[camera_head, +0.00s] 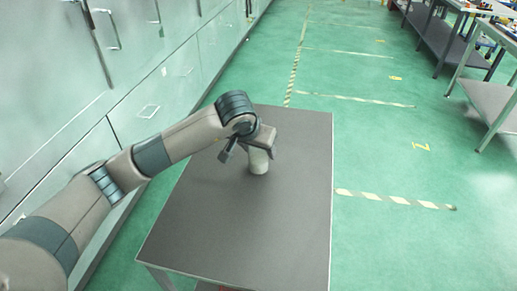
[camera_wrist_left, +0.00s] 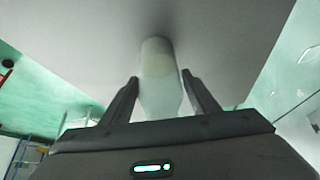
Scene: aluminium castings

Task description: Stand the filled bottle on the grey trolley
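The pale, whitish bottle (camera_head: 258,163) stands upright on the dark grey top of the trolley (camera_head: 232,225), toward its far end. Its upper part is hidden behind my left gripper (camera_head: 247,153) in the head view. In the left wrist view the bottle (camera_wrist_left: 158,72) lies between the two dark fingers of my left gripper (camera_wrist_left: 160,80). The fingers are spread, with narrow gaps between them and the bottle. My right gripper is in neither view.
Pale cabinets (camera_head: 180,75) with handles line the left side, close to the trolley. Workbenches (camera_head: 495,100) stand at the upper right. The green floor (camera_head: 410,245) right of the trolley is clear, with striped tape markings.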

